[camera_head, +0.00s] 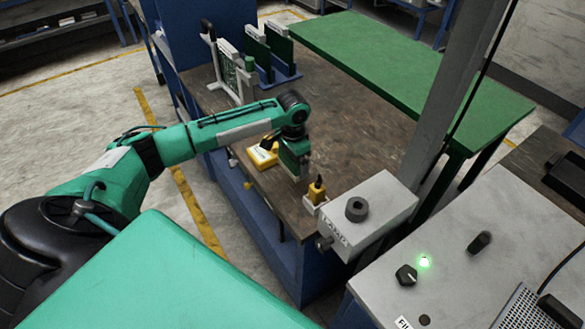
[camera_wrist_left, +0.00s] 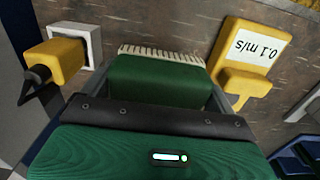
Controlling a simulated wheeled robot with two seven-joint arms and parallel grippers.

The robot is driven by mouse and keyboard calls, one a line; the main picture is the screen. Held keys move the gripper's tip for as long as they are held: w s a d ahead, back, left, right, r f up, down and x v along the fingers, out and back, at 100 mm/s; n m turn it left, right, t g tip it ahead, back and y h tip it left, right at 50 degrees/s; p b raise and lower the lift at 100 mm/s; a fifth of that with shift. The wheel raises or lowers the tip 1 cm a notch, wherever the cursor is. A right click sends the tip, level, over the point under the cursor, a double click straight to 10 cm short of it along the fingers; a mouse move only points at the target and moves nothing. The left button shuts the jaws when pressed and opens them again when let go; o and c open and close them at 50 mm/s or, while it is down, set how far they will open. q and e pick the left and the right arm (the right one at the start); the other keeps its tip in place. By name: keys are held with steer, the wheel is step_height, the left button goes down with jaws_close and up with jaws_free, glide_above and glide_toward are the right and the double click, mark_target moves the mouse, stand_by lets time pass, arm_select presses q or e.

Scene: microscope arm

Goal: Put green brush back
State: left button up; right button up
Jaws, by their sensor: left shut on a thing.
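My left gripper (camera_head: 299,171) hangs over the brown workbench (camera_head: 335,135), pointing down. In the left wrist view the gripper (camera_wrist_left: 160,84) is shut on the green brush (camera_wrist_left: 155,72), a green block with a row of pale bristles. The bristles point away from the gripper. They appear close to the bench top; I cannot tell whether they touch it. In the head view the gripper mostly hides the brush. My right gripper is not in view.
A yellow tool in a white holder (camera_head: 316,191) stands near the bench's front edge, beside a grey control box (camera_head: 368,212). A yellow block labelled "0.1 m/s" (camera_wrist_left: 245,58) is on the gripper's other side. Racks with green boards (camera_head: 270,50) stand at the back.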

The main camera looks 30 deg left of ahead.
arm_select(q)
steer(key=shift+f, duration=0.35)
step_height(320, 180, down, 4)
steer(key=shift+r+p, duration=0.15)
steer(key=shift+p, duration=0.2)
steer(key=o, duration=0.6)
step_height(320, 180, up, 11)
steer(key=b, duration=0.2)
steer(key=shift+b, duration=0.35)
steer(key=shift+r, duration=0.55)
